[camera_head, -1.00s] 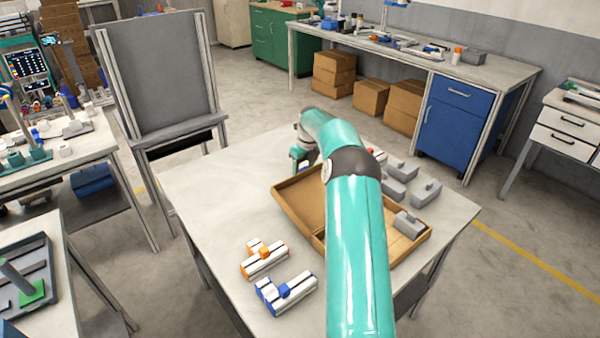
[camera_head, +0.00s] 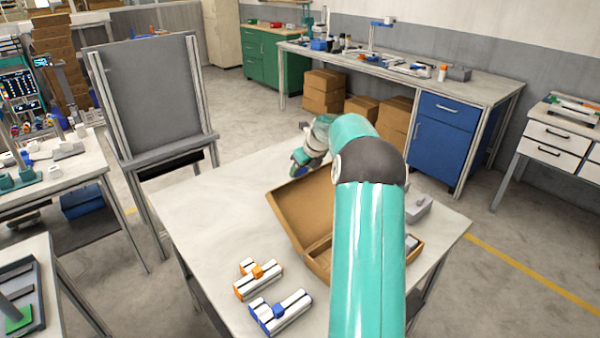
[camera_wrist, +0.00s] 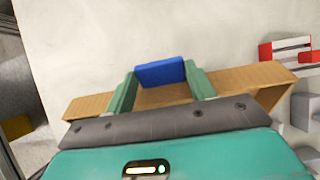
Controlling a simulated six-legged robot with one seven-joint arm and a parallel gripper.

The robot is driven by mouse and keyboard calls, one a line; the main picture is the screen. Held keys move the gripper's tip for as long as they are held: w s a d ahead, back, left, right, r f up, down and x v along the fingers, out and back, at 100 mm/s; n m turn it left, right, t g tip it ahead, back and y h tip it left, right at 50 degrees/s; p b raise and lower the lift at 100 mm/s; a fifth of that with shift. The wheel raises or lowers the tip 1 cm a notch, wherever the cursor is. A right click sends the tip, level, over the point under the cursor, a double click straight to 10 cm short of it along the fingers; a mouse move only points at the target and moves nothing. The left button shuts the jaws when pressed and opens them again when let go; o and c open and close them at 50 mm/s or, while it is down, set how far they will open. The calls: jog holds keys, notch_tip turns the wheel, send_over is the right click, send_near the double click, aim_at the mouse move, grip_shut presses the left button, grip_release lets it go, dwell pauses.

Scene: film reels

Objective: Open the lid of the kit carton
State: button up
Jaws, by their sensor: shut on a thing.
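The kit carton (camera_head: 415,254) is a shallow brown box on the light worktable, largely hidden behind my arm. Its lid (camera_head: 300,212) stands open, tilted back to the left. The lid's brown edge crosses the wrist view (camera_wrist: 85,105). My gripper (camera_wrist: 162,88) is at the middle of that edge, its green fingers shut around a blue tab (camera_wrist: 160,71). In the head view my gripper (camera_head: 299,166) is at the lid's far edge, partly hidden.
An orange-and-white part (camera_head: 257,280) and a blue-and-white part (camera_head: 280,313) lie near the table's front left. A grey part (camera_head: 417,207) lies right of my arm. The table's left side is clear. A grey panel stand (camera_head: 150,100) is behind it.

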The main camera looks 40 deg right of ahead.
jog(key=shift+s+f, duration=0.1)
jog(key=shift+s, duration=0.15)
jog(key=o, duration=1.4)
jog(key=shift+w, duration=0.1)
jog(key=shift+s+r, duration=0.25)
jog(key=shift+r, duration=0.35)
jog(key=v, duration=1.2)
jog(key=shift+s+r, duration=0.1)
jog(key=shift+r, duration=0.25)
